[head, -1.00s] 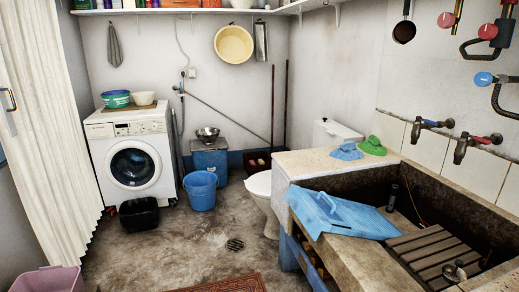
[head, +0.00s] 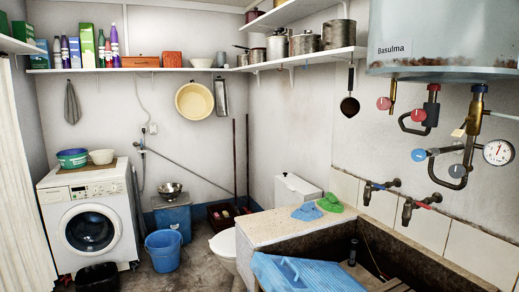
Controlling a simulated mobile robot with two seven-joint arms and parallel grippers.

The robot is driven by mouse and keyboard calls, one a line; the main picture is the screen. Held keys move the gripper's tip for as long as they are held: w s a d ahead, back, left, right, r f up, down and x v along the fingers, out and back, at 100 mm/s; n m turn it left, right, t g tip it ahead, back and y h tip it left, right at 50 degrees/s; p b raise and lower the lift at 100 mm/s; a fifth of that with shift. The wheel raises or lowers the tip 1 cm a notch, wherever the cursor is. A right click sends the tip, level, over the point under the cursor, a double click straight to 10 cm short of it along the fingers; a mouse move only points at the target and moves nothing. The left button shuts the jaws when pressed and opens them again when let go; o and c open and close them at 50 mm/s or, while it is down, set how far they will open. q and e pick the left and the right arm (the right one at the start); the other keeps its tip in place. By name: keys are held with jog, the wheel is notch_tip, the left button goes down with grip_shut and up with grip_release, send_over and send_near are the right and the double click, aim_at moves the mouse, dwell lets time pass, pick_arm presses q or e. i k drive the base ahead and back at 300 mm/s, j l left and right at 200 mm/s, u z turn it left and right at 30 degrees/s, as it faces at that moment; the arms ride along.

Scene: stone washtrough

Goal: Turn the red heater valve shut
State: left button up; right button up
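Under the heater tank (head: 440,30) on the right wall hang short pipes with round knobs. One red valve knob (head: 384,103) sits at the left on a brass pipe. A second red knob (head: 419,115) sits just right of it on a black curved pipe. I cannot tell which of the two is the task's valve, nor how far either is turned. Blue knobs (head: 418,155) are lower, by a thicker brass pipe. Neither of my grippers is in view.
A pressure gauge (head: 498,152) is right of the pipes. Two wall taps (head: 374,190) are below, over the stone trough (head: 300,222) with a blue washboard (head: 300,273). A shelf with pots (head: 305,53) and a hanging ladle (head: 350,106) are left of the tank.

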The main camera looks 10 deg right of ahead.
aim_at(417, 115)
jog(key=z, duration=1.35)
jog(key=i+j, duration=0.15)
jog(key=j, duration=0.25)
jog(key=i+j, duration=0.1)
jog(key=j, duration=0.35)
jog(key=i+j, duration=0.15)
jog(key=j, duration=0.25)
jog(key=i+j, duration=0.1)
jog(key=j, duration=0.35)
jog(key=i+j+z, duration=0.1)
jog(key=j, duration=0.3)
